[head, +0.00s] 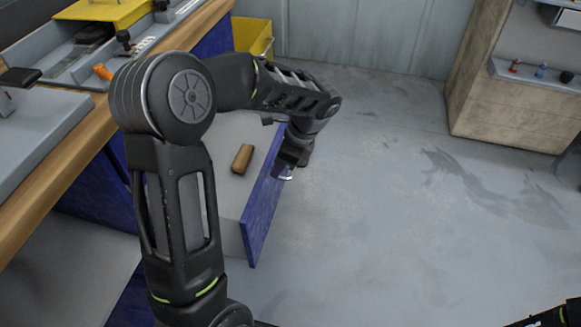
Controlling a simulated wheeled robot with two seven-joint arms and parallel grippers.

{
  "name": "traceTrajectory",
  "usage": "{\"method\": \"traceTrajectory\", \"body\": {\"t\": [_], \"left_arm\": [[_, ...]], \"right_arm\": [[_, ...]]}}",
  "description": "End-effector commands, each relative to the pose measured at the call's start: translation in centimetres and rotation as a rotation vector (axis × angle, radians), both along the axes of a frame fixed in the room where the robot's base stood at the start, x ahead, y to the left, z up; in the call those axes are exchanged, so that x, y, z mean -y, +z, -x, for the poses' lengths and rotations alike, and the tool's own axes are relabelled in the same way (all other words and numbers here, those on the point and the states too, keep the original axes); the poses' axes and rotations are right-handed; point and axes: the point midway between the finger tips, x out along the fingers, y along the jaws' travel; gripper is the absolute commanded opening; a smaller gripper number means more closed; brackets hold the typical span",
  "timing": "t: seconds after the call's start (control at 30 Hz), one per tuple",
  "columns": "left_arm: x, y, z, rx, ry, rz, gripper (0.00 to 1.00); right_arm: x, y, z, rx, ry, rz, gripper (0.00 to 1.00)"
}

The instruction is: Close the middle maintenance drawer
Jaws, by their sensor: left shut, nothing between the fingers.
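A drawer with a blue front panel (262,200) stands pulled out from the workbench on the left. Its light grey inside (228,195) shows, with a brown wooden block (243,158) lying in it. My left arm reaches over the drawer from the left. My left gripper (286,177) is shut and empty, at the outer side of the blue front near its far end. I cannot tell whether it touches the panel. Part of the drawer is hidden behind my arm. My right gripper is not in view; only a dark piece of my right arm shows at the bottom right corner.
The workbench's wooden edge (45,185) runs along the left, with a yellow tray (105,12) and an orange-handled tool (103,72) on top. A yellow bin (252,36) stands behind the drawer. A wooden cabinet (500,105) is at the far right. The grey floor (390,220) between is clear.

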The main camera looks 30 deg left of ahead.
Motion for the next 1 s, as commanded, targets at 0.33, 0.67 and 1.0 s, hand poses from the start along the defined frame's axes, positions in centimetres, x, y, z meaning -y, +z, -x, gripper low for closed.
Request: {"method": "traceTrajectory", "body": {"t": [0.33,0.67,1.0], "left_arm": [[-0.5,0.0,0.2,0.0,-0.001,0.0,0.0],[-1.4,0.1,0.5,0.0,0.002,0.0,0.0],[-6.6,0.4,2.4,-0.003,0.007,-0.001,0.0]], "right_arm": [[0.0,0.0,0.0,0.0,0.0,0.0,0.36],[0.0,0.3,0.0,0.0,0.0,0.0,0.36],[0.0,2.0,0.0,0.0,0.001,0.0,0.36]]}}
